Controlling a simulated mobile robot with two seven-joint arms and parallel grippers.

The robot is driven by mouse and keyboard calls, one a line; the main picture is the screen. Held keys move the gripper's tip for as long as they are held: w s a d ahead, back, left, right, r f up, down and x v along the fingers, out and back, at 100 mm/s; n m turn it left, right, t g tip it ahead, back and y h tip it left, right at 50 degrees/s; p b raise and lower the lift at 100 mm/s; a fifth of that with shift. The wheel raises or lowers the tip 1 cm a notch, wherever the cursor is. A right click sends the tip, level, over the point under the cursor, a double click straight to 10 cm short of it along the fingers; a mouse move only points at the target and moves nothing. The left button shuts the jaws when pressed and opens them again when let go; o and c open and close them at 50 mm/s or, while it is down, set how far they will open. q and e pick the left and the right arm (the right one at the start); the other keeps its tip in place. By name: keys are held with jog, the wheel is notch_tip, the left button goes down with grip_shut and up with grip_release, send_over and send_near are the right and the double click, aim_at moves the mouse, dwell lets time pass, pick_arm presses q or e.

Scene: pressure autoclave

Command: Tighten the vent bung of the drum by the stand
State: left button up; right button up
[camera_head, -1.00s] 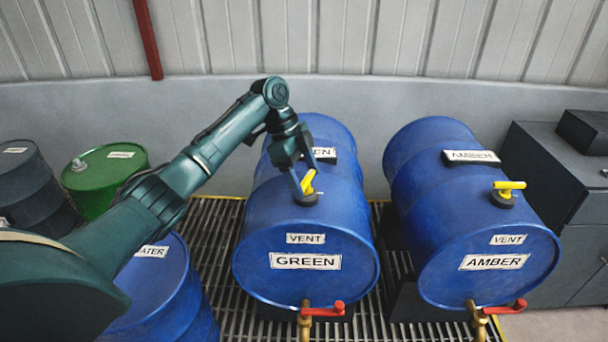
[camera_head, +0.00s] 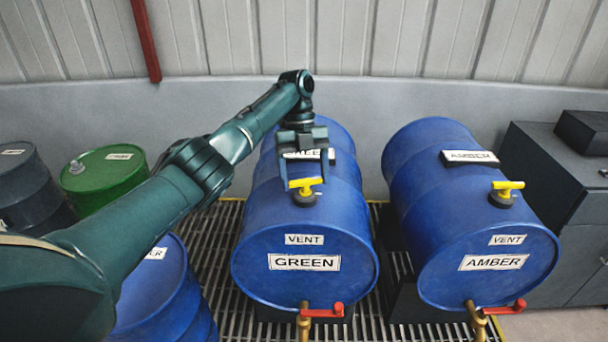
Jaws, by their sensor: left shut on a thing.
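The blue drum labelled GREEN (camera_head: 340,220) lies on its side in the middle, its labelled end facing me. Its vent bung (camera_head: 304,187), a yellow T-handle on a dark base, sits on top behind the VENT label, with the handle running nearly across the picture. My left gripper (camera_head: 304,180) reaches down from above, its two fingers on either side of the yellow handle, shut on it. The blue drum labelled AMBER (camera_head: 432,215) lies to the right; its own yellow vent bung (camera_head: 507,192) is untouched. My right gripper is not in view.
Red-handled taps stick out below the GREEN drum (camera_head: 323,311) and the AMBER drum (camera_head: 504,307). An upright blue drum (camera_head: 160,290), a green drum (camera_head: 105,180) and a dark drum (camera_head: 30,190) stand left. A dark cabinet (camera_head: 545,160) stands right.

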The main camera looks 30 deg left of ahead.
pick_arm(q)
jog(key=shift+m+y, duration=0.5)
jog(key=shift+m, duration=0.9)
jog(key=shift+g, duration=0.3)
jog(key=shift+w+m, duration=0.1)
jog(key=shift+m, duration=0.2)
jog(key=o, duration=1)
jog(key=shift+r, duration=0.15)
notch_tip(320, 180, up, 2)
jog(key=shift+r, duration=3.85)
